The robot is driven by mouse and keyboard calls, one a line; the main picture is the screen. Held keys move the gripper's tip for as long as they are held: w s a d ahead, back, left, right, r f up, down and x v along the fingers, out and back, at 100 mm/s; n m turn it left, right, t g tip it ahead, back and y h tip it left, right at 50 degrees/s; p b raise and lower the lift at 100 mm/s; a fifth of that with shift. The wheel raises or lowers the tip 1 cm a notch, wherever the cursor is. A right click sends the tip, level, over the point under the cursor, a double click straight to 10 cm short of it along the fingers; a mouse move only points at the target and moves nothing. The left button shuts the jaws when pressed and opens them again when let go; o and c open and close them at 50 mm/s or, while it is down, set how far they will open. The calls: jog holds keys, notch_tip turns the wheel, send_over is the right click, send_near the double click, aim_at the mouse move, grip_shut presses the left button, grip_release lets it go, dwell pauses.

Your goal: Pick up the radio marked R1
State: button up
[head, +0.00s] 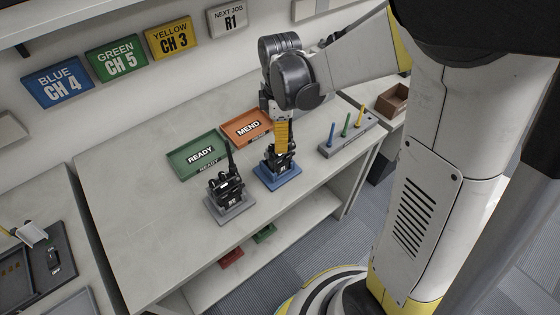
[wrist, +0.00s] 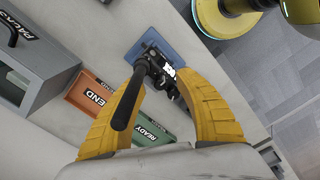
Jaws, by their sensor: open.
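A black radio (head: 280,158) stands on a blue pad (head: 284,178) in the head view, under my gripper (head: 281,145). In the wrist view this radio (wrist: 168,84) lies between the yellow fingers of my gripper (wrist: 160,92), which are open on either side of it. Its thick antenna (wrist: 127,106) points toward the camera. Its white label is too small to read surely. A second black radio (head: 227,186) stands upright on a grey pad (head: 235,208) to the left; its label is also unclear. Whether the fingers touch the radio cannot be told.
Behind the radios lie a green READY tray (head: 182,170) and an orange MEND tray (head: 233,133), both empty. A grey holder (head: 335,151) with upright coloured sticks stands at right. A wall sign (head: 228,19) reads NEXT JOB R1. The bench's left part is clear.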

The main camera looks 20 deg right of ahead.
jog(key=shift+f, duration=0.6)
grip_shut()
jog(key=shift+r, duration=0.15)
